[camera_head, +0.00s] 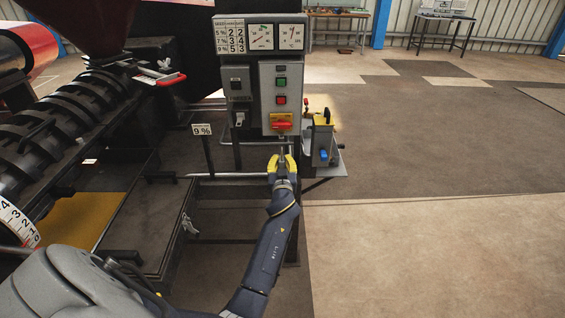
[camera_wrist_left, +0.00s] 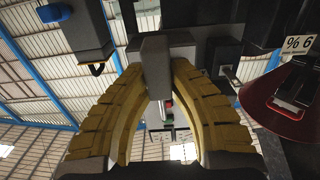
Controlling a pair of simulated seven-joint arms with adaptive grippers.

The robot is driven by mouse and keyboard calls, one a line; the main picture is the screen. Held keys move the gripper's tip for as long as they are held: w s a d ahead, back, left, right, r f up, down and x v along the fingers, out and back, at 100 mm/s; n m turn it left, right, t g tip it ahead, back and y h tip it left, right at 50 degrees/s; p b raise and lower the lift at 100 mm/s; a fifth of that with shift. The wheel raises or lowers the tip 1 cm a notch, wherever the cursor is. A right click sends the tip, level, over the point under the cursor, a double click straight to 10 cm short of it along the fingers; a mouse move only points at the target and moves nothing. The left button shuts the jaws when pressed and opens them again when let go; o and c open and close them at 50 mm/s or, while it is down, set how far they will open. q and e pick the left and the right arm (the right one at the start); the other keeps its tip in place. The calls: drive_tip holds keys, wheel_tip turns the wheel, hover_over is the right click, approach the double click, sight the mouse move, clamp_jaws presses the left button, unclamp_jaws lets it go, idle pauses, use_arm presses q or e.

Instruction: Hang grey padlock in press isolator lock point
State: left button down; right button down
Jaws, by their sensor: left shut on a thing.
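My left gripper (camera_head: 283,157) is just below the grey control panel (camera_head: 267,85). Its yellow fingers are shut on the grey padlock, a grey block (camera_wrist_left: 157,60) between the fingertips in the left wrist view. In the head view the padlock is mostly hidden by the fingers. The press isolator, a red handle (camera_head: 282,125) on a yellow plate, sits at the bottom of the panel, a little above the fingertips. I cannot tell whether the padlock touches the lock point. My right gripper is not in view.
Right of the panel, a grey post (camera_head: 319,138) on a small shelf carries yellow and blue items. A 9 % sign (camera_head: 202,129) stands to the left. The black screw barrel (camera_head: 75,120) fills the left side. The floor at the right is clear.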

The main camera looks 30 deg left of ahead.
use_arm(q)
drive_tip(key=shift+x, duration=2.8)
drive_tip(key=shift+w+a, duration=0.15)
drive_tip(key=shift+w, duration=0.2)
drive_tip(key=shift+x, duration=1.05)
drive_tip(key=shift+w+a+r, duration=0.1)
drive_tip(key=shift+w+a, duration=0.1)
drive_tip(key=shift+w, duration=0.1)
drive_tip(key=shift+w+a, duration=0.25)
drive_tip(key=shift+w, duration=0.05)
drive_tip(key=shift+w, duration=0.1)
drive_tip(key=shift+f, duration=0.3)
idle(0.3)
drive_tip(key=shift+f, duration=0.4)
